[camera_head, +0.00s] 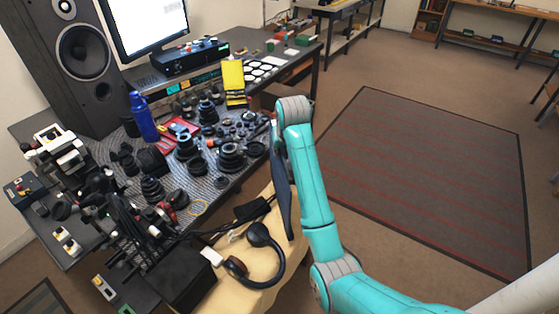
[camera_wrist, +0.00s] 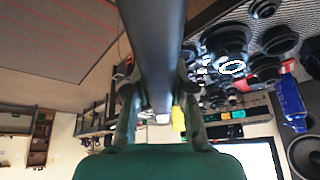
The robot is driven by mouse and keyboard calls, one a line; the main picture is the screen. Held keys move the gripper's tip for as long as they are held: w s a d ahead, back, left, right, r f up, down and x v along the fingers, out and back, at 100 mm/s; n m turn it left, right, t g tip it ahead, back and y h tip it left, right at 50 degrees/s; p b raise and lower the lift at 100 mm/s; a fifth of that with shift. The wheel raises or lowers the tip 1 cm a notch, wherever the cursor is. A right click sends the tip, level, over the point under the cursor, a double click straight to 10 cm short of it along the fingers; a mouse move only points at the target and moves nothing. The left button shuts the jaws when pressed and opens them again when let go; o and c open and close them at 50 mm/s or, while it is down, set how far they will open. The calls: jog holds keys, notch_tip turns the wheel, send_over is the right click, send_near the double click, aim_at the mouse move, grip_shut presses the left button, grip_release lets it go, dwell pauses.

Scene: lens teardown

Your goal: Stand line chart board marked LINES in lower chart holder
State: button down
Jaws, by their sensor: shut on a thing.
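My gripper (camera_wrist: 156,82) is shut on a dark flat board, the line chart board (camera_wrist: 155,35), whose near side fills the upper middle of the wrist view. In the head view the board (camera_head: 283,195) hangs steeply, nearly edge-on, beside my teal arm at the right edge of the workbench. The gripper itself is mostly hidden there behind the arm's end. The LINES mark and the board's printed face do not show. I cannot pick out the lower chart holder in either view.
The workbench (camera_head: 229,188) is crowded with lenses and small parts. Headphones (camera_head: 262,263) lie on a tan cloth by its right edge. A blue bottle (camera_head: 143,117), a speaker (camera_head: 82,55) and a monitor (camera_head: 147,25) stand behind. The floor around the rug (camera_head: 430,170) is open.

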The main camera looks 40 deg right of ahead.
aim_at(281, 178)
jog(key=shift+f, duration=1.8)
jog(key=c, duration=1)
grip_release()
